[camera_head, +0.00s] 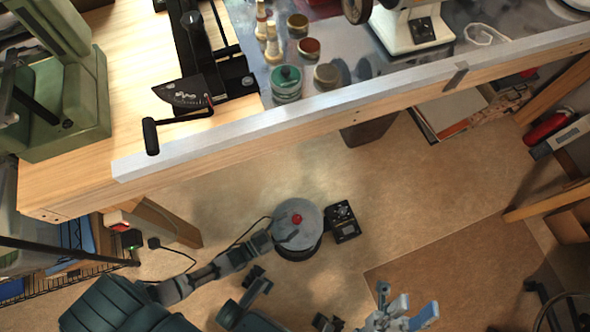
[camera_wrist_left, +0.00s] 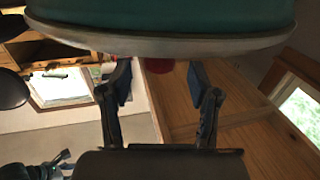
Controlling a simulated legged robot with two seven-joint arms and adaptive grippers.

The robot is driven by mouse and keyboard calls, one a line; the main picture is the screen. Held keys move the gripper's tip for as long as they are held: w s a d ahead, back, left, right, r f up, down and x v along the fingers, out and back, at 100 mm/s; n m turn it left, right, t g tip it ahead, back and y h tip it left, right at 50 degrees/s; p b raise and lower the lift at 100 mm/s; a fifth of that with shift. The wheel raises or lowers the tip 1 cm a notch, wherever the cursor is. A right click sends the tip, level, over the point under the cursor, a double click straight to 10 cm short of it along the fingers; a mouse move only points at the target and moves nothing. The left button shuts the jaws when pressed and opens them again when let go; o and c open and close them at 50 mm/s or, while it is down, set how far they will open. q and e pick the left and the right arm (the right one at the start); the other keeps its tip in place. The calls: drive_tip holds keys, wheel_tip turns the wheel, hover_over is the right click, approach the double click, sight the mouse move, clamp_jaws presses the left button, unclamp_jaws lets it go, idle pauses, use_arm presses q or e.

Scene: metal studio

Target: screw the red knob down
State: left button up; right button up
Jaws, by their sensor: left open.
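The red knob (camera_head: 297,218) sits at the middle of a round grey lid (camera_head: 290,210) on a drum-like thing on the floor, in the head view.
A black box with a dial (camera_head: 343,222) stands right against the drum. A workbench (camera_head: 300,118) with jars and tools crosses the top. Open floor (camera_head: 420,200) lies to the right.

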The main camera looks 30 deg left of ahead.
use_arm(q)
drive_tip(key=v, duration=0.8)
drive_tip(key=shift+s, duration=0.15)
drive_tip(key=shift+a, duration=0.1)
